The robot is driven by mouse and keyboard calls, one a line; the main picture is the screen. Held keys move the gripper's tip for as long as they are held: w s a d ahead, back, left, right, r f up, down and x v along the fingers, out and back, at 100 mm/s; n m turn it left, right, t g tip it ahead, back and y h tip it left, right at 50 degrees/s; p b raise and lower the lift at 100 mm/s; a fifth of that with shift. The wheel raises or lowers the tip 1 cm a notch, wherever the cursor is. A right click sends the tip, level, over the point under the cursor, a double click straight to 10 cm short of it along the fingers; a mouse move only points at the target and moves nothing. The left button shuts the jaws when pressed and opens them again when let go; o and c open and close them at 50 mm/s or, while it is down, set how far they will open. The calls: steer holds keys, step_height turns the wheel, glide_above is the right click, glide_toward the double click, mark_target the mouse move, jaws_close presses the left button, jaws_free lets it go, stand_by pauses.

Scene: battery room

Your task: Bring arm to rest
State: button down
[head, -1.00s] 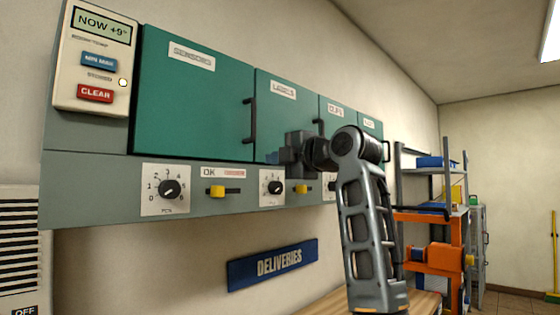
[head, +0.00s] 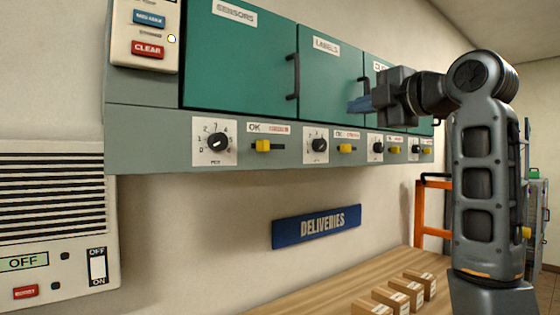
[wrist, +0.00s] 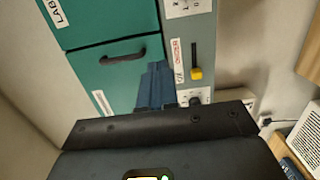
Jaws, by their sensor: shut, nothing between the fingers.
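My gripper (head: 360,104) is shut and empty, raised on my bent arm at the right of the head view. Its blue fingers point left, in front of the row of green cabinet doors, near the handle beside the "LABELS" door (head: 325,75). In the wrist view the closed fingers (wrist: 155,88) lie over the edge between a green door and the grey control strip (wrist: 188,120). I cannot tell whether they touch the cabinet.
The grey panel under the doors carries dials (head: 216,142) and yellow sliders (head: 263,146). A white vented unit (head: 50,215) hangs at left. Several small boxes (head: 420,284) stand on a wooden counter (head: 300,296) below the blue "DELIVERIES" sign (head: 316,226). An orange frame (head: 420,215) stands behind my arm.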

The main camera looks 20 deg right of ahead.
step_height(320, 180, down, 22)
steer(key=w+a+r+m+h, duration=0.1)
steer(key=w+a+m, duration=0.1)
steer(key=m, duration=0.5)
steer(key=s+a+f+m+h, duration=0.1)
steer(key=s+a+f+m, duration=0.15)
steer(key=f, duration=0.45)
steer(key=s+a+f+m+g, duration=0.1)
steer(key=s+f, duration=0.3)
steer(key=f, duration=0.3)
steer(key=s+a+f+m+h, duration=0.1)
steer(key=s+f+m, duration=0.15)
steer(key=f, duration=0.45)
steer(key=s+a+f+m, duration=0.1)
steer(key=s+a+f, duration=0.1)
steer(key=s+f, duration=0.35)
steer(key=s+a+f+m+g, duration=0.1)
steer(key=s+a+f+m, duration=0.1)
steer(key=s, duration=0.6)
steer(key=s+a+f+m, duration=0.1)
steer(key=s+a+f, duration=0.1)
steer(key=s+f, duration=0.35)
steer(key=s+a+r+m, duration=0.1)
steer(key=s+r, duration=0.1)
steer(key=s, duration=0.8)
steer(key=s+a+r+m+g, duration=0.1)
steer(key=s, duration=1)
steer(key=shift+a+r+m, duration=0.15)
steer(key=shift+r+m, duration=0.2)
steer(key=shift+m, duration=0.05)
